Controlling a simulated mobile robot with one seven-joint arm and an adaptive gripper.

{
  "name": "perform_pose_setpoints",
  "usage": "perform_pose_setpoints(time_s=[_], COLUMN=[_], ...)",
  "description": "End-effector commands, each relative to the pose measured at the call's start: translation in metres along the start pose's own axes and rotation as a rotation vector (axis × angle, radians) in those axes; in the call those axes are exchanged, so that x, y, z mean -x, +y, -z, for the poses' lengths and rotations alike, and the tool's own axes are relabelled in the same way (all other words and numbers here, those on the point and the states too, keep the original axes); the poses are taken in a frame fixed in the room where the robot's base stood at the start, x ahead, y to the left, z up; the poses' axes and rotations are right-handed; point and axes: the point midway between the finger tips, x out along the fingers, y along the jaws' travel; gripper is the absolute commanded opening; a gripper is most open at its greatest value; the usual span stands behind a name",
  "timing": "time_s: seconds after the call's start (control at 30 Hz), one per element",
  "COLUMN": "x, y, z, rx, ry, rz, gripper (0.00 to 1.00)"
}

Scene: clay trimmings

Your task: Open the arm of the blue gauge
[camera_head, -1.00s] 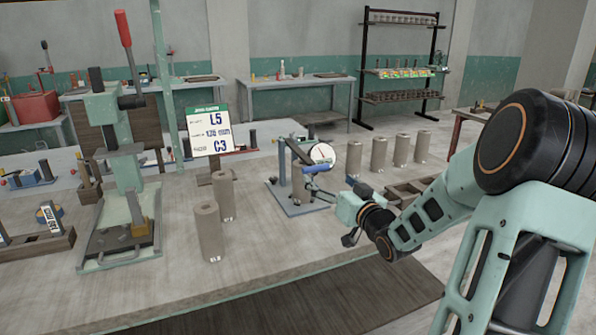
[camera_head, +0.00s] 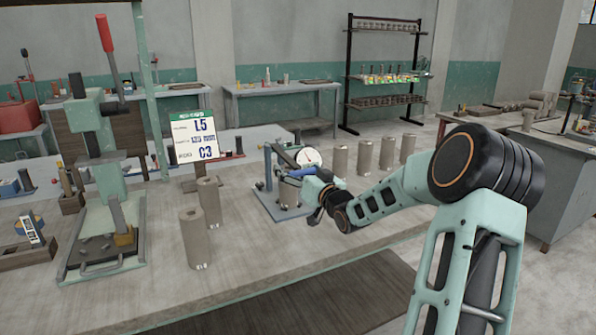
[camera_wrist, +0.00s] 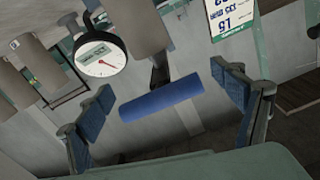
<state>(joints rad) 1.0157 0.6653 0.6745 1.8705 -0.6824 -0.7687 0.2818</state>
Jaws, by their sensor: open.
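The blue gauge stands on a flat blue-grey base (camera_head: 283,208) on the bench in the head view, with an upright post and a round white dial (camera_head: 307,157). Its arm ends in a blue cylindrical handle (camera_head: 299,172). In the wrist view the handle (camera_wrist: 160,103) lies crosswise between my two blue-padded fingers, with a gap visible at each end. The dial (camera_wrist: 100,55) is at upper left there. My gripper (camera_head: 310,188) is open at the handle's near right side; its fingers (camera_wrist: 162,86) are spread and hold nothing. Finger contact is hard to see in the head view.
Two clay cylinders (camera_head: 196,238) stand left of the gauge, and several more (camera_head: 372,155) stand behind and right. A sign (camera_head: 194,137) and a green press (camera_head: 105,190) are farther left. The bench front (camera_head: 250,270) is clear.

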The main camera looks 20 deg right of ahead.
Motion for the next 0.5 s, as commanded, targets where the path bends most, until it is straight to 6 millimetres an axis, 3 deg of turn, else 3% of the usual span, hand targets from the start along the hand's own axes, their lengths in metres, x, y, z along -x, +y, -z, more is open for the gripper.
perform_pose_setpoints(time_s=[0.2, 0.5], x=[-0.0004, -0.0002], y=[-0.0001, -0.0001], z=[0.0003, 0.0003], rx=[0.000, 0.000], ry=[0.000, 0.000], rz=[0.000, 0.000], gripper=[0.87, 0.55])
